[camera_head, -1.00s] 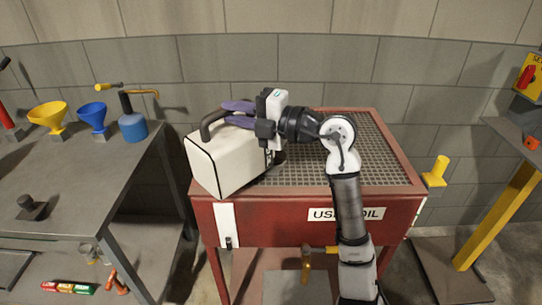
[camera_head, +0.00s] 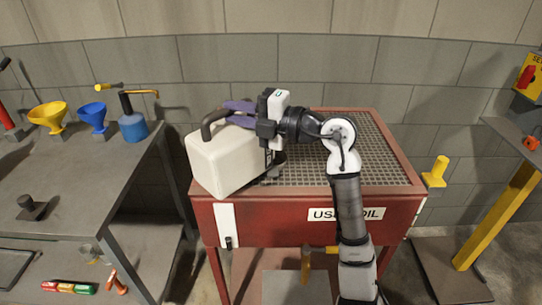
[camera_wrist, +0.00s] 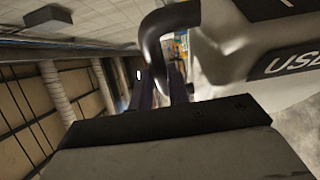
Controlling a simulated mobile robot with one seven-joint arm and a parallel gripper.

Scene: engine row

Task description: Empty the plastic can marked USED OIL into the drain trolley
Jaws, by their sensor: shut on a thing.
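The white plastic can (camera_head: 225,163) is at the left end of the red drain trolley (camera_head: 270,222), tilted, with its dark handle on top. My gripper (camera_head: 238,113) has purple fingers and is shut on this handle. In the wrist view, the fingers (camera_wrist: 162,88) are by the curved dark handle, and the can (camera_wrist: 228,52) fills the upper right with part of a dark label reading "USE". The trolley's mesh top (camera_head: 310,172) lies beneath and right of the can. I cannot tell whether the can touches it. The can's mouth and any oil are not clearly seen.
A grey workbench (camera_head: 75,190) on the left holds yellow and blue funnels and a blue oil can (camera_head: 132,127). A yellow post (camera_head: 497,215) stands at the right. A block wall is behind. The right part of the mesh is clear of objects.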

